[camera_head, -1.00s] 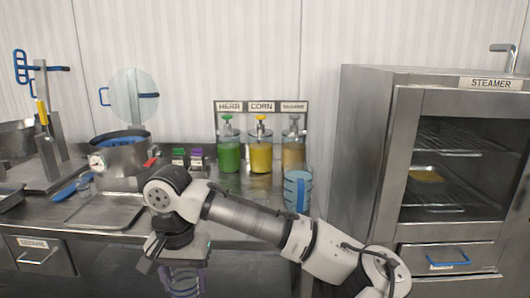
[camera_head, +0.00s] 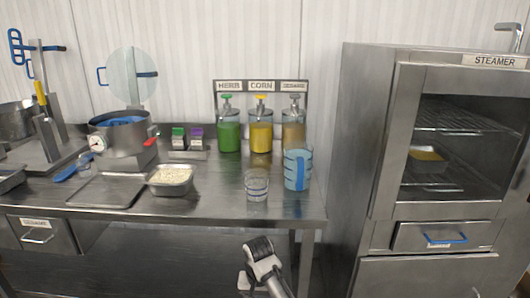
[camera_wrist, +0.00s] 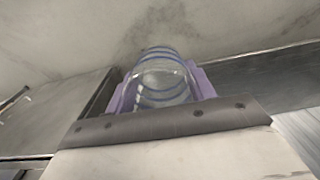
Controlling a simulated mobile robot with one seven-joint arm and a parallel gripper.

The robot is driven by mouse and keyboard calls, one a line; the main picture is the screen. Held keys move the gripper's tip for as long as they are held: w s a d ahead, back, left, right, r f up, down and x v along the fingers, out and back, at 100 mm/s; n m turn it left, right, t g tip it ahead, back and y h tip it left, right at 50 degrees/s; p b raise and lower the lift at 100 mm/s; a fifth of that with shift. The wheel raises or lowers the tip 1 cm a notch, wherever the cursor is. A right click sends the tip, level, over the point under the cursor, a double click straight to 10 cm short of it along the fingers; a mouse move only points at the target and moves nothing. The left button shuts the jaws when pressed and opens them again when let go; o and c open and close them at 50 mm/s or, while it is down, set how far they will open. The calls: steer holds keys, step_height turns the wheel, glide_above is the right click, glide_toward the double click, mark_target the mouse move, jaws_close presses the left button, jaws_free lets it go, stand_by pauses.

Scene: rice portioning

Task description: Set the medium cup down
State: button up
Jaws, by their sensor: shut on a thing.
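A clear cup with blue rings (camera_wrist: 162,78), which I take to be the medium cup, is between the purple fingers of my gripper (camera_wrist: 162,88) in the wrist view. The gripper is shut on it. The cup's lower part is hidden. My gripper and this cup are out of the head view, where only a piece of my arm shows at the bottom. A similar clear cup (camera_head: 256,185) stands upright on the steel counter (camera_head: 225,205), left of a larger blue-tinted jug (camera_head: 298,168).
A tray of rice (camera_head: 170,178) sits at the counter's front, beside a flat empty tray (camera_head: 105,190). A pot (camera_head: 120,145) and dispensers (camera_head: 260,135) stand behind. The steamer cabinet (camera_head: 375,150) is at right. Bare counter lies between the rice tray and clear cup.

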steer(key=s+f, duration=0.4)
steer(key=f, duration=0.4)
steer(key=s+d+f, duration=0.1)
steer(key=s+f, duration=0.4)
steer(key=f, duration=0.3)
steer(key=shift+s+d+f+n, duration=0.15)
steer(key=shift+s+d+n, duration=0.05)
steer(key=shift+d+n, duration=0.1)
steer(key=shift+w+d, duration=0.1)
